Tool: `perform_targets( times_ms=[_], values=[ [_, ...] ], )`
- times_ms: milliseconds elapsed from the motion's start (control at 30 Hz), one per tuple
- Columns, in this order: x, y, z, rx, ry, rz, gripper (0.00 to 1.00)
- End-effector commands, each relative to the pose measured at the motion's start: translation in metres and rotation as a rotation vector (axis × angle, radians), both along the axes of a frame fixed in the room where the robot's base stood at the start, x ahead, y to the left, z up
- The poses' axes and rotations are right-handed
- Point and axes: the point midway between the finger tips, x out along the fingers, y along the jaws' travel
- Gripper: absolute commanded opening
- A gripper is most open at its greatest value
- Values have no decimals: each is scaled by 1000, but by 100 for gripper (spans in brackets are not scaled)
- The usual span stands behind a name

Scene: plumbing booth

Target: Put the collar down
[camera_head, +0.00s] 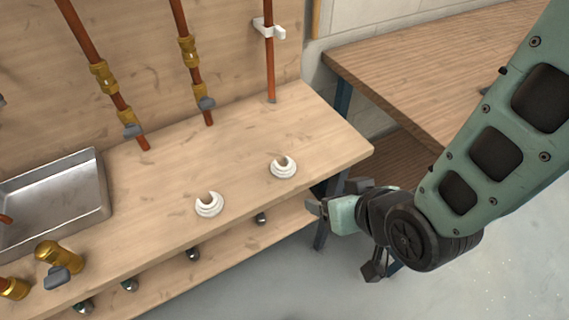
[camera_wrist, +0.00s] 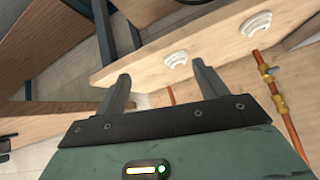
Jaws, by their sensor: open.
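Two white C-shaped collars lie apart on the wooden shelf (camera_head: 140,210). One collar (camera_head: 283,167) is near the shelf's right end, and the other collar (camera_head: 209,204) is to its left and closer to the front edge. In the wrist view the near collar (camera_wrist: 176,59) and the far collar (camera_wrist: 257,23) both show on the shelf. My gripper (camera_head: 314,207) is just off the front right part of the shelf, beside its edge. In the wrist view its two fingers (camera_wrist: 160,84) are spread with nothing between them.
Copper pipes with brass valves (camera_head: 188,50) stand along the back panel, and a white clip (camera_head: 268,28) holds the right pipe. A metal tray (camera_head: 105,200) and brass fittings (camera_head: 60,256) are at left. A wooden table (camera_head: 430,65) stands at right.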

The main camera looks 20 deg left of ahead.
Motion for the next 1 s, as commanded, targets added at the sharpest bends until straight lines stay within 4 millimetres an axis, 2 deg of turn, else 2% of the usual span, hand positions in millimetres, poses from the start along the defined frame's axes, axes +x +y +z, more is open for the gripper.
perform_targets(
  times_ms=[33, 133, 400, 567, 800, 1000],
  values=[
    [-3, 4, -9, 15, -43, 4, 72],
    [-2, 11, -18, 67, -159, 7, 72],
    [-11, 17, -22, 170, -391, 50, 72],
    [-10, 19, -23, 192, -433, 58, 72],
    [7, 35, -36, 197, -436, 55, 72],
    [12, 41, -38, 193, -438, 54, 72]
  ],
)
